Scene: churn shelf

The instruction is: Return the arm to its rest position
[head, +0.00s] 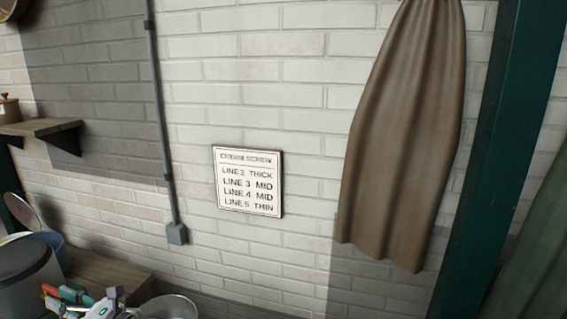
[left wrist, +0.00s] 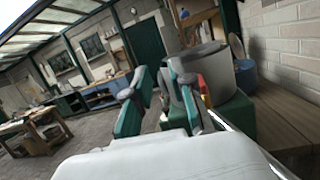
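My left gripper (head: 84,303) shows at the bottom left of the head view, partly cut off by the lower edge. In the left wrist view its two teal and grey fingers (left wrist: 160,97) stand apart with nothing held between them. The grey container (head: 25,280) is just left of the gripper in the head view. It also shows behind the right finger in the left wrist view (left wrist: 208,65). My right gripper is in neither view.
A wooden bench (head: 105,268) runs along the brick wall, with a clear round vessel (head: 172,307) near the gripper. A sign (head: 248,182) and brown cloth (head: 405,150) hang on the wall. The left wrist view shows open floor (left wrist: 75,140) and a distant table (left wrist: 35,120).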

